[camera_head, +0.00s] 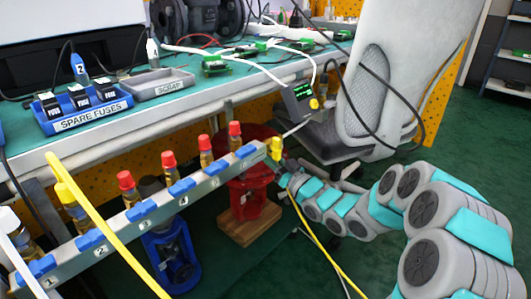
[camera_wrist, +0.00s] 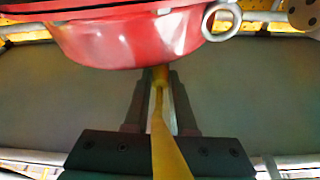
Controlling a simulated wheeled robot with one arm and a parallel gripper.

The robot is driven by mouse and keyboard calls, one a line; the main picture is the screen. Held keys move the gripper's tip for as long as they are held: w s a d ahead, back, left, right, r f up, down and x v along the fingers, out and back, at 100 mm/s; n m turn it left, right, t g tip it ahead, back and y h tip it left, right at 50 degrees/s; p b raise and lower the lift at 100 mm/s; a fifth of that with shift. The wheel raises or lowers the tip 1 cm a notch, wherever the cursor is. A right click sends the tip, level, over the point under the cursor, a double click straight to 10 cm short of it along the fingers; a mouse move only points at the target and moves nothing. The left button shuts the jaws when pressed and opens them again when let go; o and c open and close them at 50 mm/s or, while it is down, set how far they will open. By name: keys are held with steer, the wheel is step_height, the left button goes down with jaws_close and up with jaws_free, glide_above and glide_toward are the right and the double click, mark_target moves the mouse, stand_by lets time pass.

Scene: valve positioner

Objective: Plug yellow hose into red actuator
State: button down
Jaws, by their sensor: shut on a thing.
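The red actuator (camera_head: 250,190) stands on a wooden block on the floor behind the end of the valve rail. In the wrist view its rounded red body (camera_wrist: 130,38) fills the top. My gripper (camera_head: 280,163) is beside the actuator, at the rail's right end. In the wrist view the gripper (camera_wrist: 160,95) is shut on the yellow hose (camera_wrist: 164,140), whose end points at the underside of the red body. I cannot tell whether the tip touches it or enters a port. In the head view the hose (camera_head: 322,245) hangs below the gripper; another length (camera_head: 105,228) hangs from the left valve.
The numbered rail (camera_head: 155,207) carries several red-capped valves and runs close to my gripper. A blue actuator (camera_head: 172,258) stands below it. The workbench (camera_head: 200,100) lies behind, and a grey chair (camera_head: 385,85) stands beyond my arm. A yellow piece (camera_head: 276,148) shows at the rail's right end.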

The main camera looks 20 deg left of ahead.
steer(key=shift+a, duration=0.25)
steer(key=c, duration=0.7)
jaws_free()
steer(key=shift+w, duration=0.1)
steer(key=shift+o, duration=0.2)
